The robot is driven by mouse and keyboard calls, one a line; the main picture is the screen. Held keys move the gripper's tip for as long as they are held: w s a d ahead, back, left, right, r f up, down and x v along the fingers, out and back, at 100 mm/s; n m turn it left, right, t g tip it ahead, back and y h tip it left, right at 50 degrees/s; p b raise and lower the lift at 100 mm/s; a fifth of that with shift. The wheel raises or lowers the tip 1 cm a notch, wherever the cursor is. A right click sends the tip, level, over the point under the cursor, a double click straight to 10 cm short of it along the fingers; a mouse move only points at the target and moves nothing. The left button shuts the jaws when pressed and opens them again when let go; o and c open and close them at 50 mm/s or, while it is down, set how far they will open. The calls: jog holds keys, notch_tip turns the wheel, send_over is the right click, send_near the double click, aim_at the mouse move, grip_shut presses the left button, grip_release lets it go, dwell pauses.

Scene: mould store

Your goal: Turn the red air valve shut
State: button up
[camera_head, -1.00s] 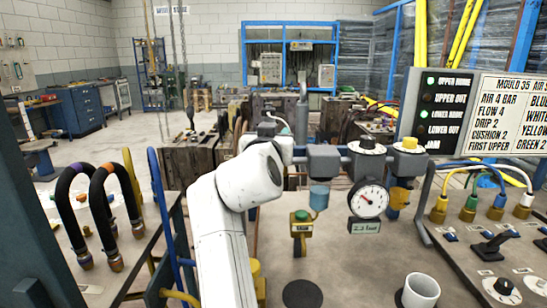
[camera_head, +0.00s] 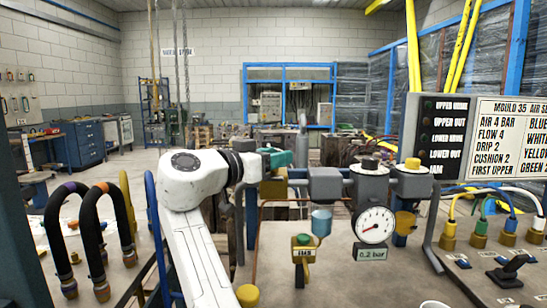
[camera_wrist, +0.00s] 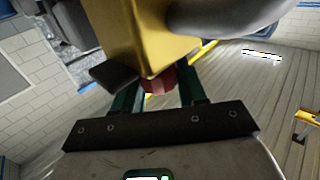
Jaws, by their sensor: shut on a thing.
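My gripper (camera_wrist: 158,90) is shut on a red valve handle (camera_wrist: 160,82); its two green fingers sit on either side of it in the wrist view. The handle is mostly covered, and its exact turn angle cannot be told. A yellow valve body (camera_wrist: 150,38) fills the space beyond the fingers. In the head view my gripper (camera_head: 281,157) is at the left end of the grey air line, over the yellow valve body (camera_head: 272,188). The red handle is hidden there. The round gauge (camera_head: 374,224) has a display (camera_head: 371,254) reading about 0.2 bar.
A blue-bowled filter (camera_head: 321,222) hangs right of the valve. A lamp panel (camera_head: 436,135), all dark, stands at right above coloured hoses (camera_head: 482,215). Black looped hoses (camera_head: 88,235) rise at left. A small green-topped valve (camera_head: 303,250) stands in front.

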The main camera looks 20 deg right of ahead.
jog(key=shift+f, duration=0.1)
dwell(0.3)
jog(key=o, duration=0.9)
jog(key=v, duration=1)
jog(key=shift+a, duration=0.4)
